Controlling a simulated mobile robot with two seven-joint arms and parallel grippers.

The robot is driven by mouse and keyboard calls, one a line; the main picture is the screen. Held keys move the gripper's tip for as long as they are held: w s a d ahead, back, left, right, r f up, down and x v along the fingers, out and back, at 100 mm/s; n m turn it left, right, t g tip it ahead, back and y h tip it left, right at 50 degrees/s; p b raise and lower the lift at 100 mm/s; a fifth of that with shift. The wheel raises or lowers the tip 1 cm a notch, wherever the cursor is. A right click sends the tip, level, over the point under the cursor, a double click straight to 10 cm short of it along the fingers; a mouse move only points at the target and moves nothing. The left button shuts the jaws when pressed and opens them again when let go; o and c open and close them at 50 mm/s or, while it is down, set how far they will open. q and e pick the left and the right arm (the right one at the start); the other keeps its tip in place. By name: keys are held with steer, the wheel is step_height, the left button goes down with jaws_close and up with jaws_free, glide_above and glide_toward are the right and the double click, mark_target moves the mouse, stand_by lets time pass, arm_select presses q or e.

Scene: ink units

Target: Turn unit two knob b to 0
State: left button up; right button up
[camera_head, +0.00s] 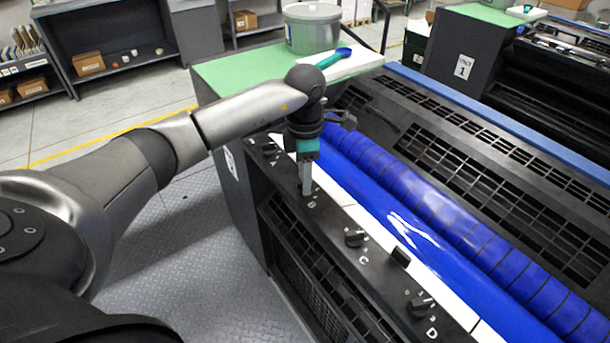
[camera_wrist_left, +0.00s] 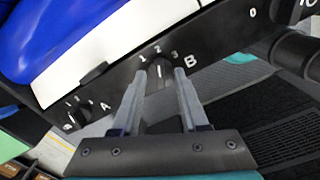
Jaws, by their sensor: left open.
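My left gripper (camera_head: 306,192) points down at the control strip of the near ink unit (camera_head: 335,222). In the wrist view the left gripper (camera_wrist_left: 160,72) is open, with one fingertip on each side of the dark knob B (camera_wrist_left: 160,66). Whether the fingers touch the knob I cannot tell. The marks 1, 2 and 3 show above the knob, and the letter B to its right. The knob's exact setting is unclear. In the head view the fingers hide most of knob B. My right gripper is not in view.
Knob A (camera_head: 268,147), knob C (camera_head: 354,237) and knob D (camera_head: 420,305) sit along the same strip. Blue rollers (camera_head: 400,215) run beside it. A tub (camera_head: 313,28) and a teal-handled tool (camera_head: 335,58) rest at the back. Unit 1 (camera_head: 462,68) stands beyond.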

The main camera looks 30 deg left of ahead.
arm_select(q)
jaws_close()
stand_by(0.3)
stand_by(0.3)
